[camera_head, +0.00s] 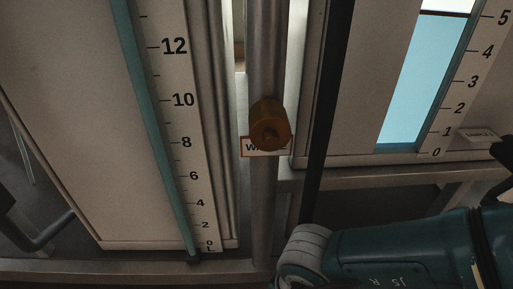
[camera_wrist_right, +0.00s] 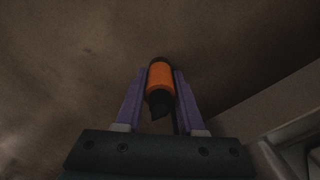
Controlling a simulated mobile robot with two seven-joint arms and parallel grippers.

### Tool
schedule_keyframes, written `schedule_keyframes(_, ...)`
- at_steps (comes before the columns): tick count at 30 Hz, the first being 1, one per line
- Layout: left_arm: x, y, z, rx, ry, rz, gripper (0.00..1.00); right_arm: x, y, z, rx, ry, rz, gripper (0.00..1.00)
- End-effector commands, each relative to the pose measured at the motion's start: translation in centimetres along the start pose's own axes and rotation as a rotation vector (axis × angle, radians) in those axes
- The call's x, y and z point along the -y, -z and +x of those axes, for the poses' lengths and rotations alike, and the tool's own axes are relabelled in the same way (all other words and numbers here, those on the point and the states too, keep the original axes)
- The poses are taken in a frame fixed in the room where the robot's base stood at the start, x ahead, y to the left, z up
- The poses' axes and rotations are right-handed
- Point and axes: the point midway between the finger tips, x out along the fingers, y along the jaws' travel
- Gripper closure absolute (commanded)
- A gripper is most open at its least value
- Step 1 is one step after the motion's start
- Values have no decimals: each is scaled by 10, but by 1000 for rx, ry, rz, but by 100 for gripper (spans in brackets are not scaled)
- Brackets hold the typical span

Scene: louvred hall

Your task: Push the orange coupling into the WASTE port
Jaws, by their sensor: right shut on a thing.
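The orange coupling (camera_wrist_right: 160,77) is a short cylinder with a black far end and a black, narrower near end. It sits between the purple fingers of my right gripper (camera_wrist_right: 161,82) in the right wrist view, and they are shut on it. In the head view a brown-orange cylindrical port (camera_head: 269,123) sticks out from a vertical metal pipe. It partly covers a white label (camera_head: 256,147) whose visible letters start with W, so I take it as the WASTE port. My right arm shows at the lower right of the head view, but its gripper and the coupling are out of that picture. My left gripper is in neither view.
A panel with a numbered scale (camera_head: 181,100) and teal strip stands left of the pipe. A gauge with light-blue fill (camera_head: 410,85) stands on the right. A dark vertical bar (camera_head: 328,110) and a horizontal metal rail (camera_head: 365,178) lie close to the port.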

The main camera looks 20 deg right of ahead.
Motion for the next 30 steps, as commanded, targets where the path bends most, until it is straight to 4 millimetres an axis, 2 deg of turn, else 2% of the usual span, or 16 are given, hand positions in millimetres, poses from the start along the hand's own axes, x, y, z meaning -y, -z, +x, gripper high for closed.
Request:
schedule_keyframes(11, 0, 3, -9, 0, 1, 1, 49, 0, 0, -10, 0, 0, 0, 100)
schedule_keyframes(21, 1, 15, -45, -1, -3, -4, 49, 0, 0, -50, -1, 1, 0, 100)
schedule_keyframes(30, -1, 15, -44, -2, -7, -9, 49, 0, 0, -48, -1, 0, 0, 100)
